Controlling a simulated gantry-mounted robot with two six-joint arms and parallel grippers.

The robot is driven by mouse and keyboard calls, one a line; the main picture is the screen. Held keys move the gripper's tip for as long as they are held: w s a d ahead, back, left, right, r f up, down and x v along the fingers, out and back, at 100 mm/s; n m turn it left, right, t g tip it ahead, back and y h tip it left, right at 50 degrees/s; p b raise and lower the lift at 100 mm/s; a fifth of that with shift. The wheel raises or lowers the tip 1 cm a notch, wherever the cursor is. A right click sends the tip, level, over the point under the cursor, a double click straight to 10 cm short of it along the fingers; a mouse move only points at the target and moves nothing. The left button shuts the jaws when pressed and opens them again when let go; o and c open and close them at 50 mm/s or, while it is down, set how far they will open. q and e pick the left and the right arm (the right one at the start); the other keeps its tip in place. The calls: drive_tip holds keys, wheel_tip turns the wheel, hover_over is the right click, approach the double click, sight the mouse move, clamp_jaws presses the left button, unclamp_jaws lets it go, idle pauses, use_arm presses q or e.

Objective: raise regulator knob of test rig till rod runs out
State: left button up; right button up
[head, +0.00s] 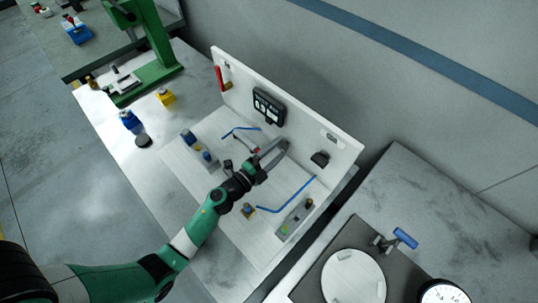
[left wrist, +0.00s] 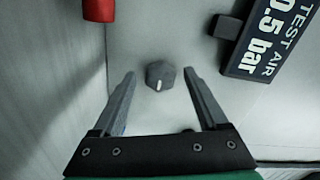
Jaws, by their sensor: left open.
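The grey regulator knob (left wrist: 160,76) with a white mark shows in the left wrist view, on the upright panel of the test rig (head: 333,131). My left gripper (head: 275,151) is open in front of the panel. In the left wrist view its two fingers lie on either side of the knob with gaps, and I see no contact. In the head view the knob cannot be told apart from the fingers. A cylinder with a red end (head: 256,150) lies on the rig's base; a red part (left wrist: 98,12) shows at the wrist view's upper left. My right gripper is out of view.
A black display (left wrist: 265,40) reading "TEST AIR 0.5 bar" sits beside the knob. Blue tubes (head: 290,196) and a black fitting (head: 320,159) are near the gripper. A round plate (head: 353,278) and a dial gauge (head: 444,292) stand at the lower right.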

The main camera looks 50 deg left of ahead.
use_arm(q)
drive_tip(key=s, duration=0.7)
drive_tip(key=s+d+p, duration=0.1)
drive_tip(key=s, duration=0.3)
drive_tip(key=shift+s, duration=0.1)
idle(1.2)
